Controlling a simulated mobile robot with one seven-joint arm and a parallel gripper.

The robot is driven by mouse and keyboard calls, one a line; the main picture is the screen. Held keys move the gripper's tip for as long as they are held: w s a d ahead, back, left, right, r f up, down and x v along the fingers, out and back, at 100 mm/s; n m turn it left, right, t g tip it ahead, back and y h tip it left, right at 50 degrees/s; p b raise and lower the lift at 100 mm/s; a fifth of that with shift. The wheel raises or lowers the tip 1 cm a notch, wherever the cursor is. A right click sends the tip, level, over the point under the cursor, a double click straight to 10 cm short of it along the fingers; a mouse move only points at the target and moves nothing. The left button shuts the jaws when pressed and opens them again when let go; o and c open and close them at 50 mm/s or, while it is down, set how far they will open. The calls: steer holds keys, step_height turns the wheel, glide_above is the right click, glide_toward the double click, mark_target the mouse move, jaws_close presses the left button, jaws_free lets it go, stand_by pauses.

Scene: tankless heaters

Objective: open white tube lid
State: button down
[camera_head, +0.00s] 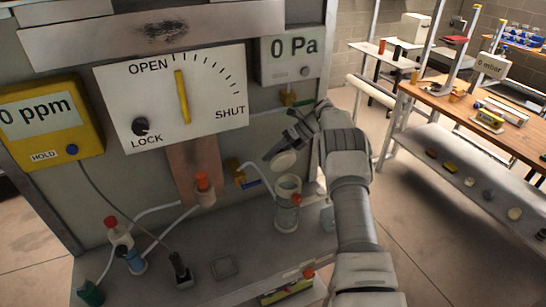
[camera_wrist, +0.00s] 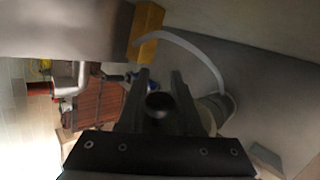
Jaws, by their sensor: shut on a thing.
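A white tube (camera_head: 287,214) with an orange fitting on its side stands upright on the grey bench in the head view. Its round pale lid (camera_head: 284,161) shows just above the tube's mouth, tilted, with a gap between them. My gripper (camera_head: 286,143) is above the tube and shut on the lid; its fingers partly cover the contact. In the wrist view my gripper (camera_wrist: 160,84) points away from the camera, with a dark round shape between the fingers. The tube is partly hidden behind the right finger there (camera_wrist: 217,108).
A panel with an OPEN/SHUT dial (camera_head: 175,98) stands behind the bench. A yellow ppm meter (camera_head: 48,120), a red-capped bottle (camera_head: 118,235) and an orange-topped fitting (camera_head: 203,190) are to the left. A pale hose runs close behind the tube.

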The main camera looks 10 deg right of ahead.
steer(key=c, duration=0.6)
jaws_free()
